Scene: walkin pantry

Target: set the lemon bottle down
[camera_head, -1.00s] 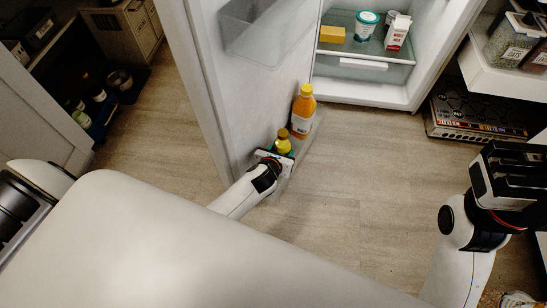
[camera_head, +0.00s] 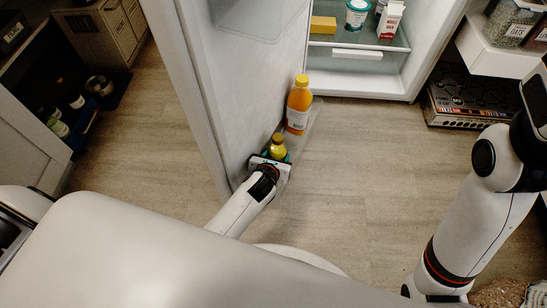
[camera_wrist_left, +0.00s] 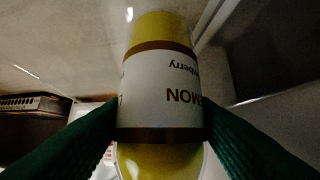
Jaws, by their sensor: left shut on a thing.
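The lemon bottle (camera_head: 278,150), yellow with a white label, is between the fingers of my left gripper (camera_head: 271,158) beside the fridge door's inner face. In the left wrist view the lemon bottle (camera_wrist_left: 160,95) fills the middle, with the dark green finger pads (camera_wrist_left: 75,143) pressed to both sides. The label shows upside-down lettering. My left gripper is shut on it. The bottle's lower part is hidden by the gripper in the head view, so I cannot tell whether it touches the door shelf. My right arm is at the right; its gripper is out of frame.
An orange bottle (camera_head: 299,106) stands in the clear door shelf (camera_head: 314,120), just beyond the lemon bottle. The fridge door (camera_head: 200,90) stands open. Inside are a yellow block (camera_head: 323,25), a teal-lidded tub (camera_head: 356,14) and a carton (camera_head: 390,19). The floor right of the door is clear.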

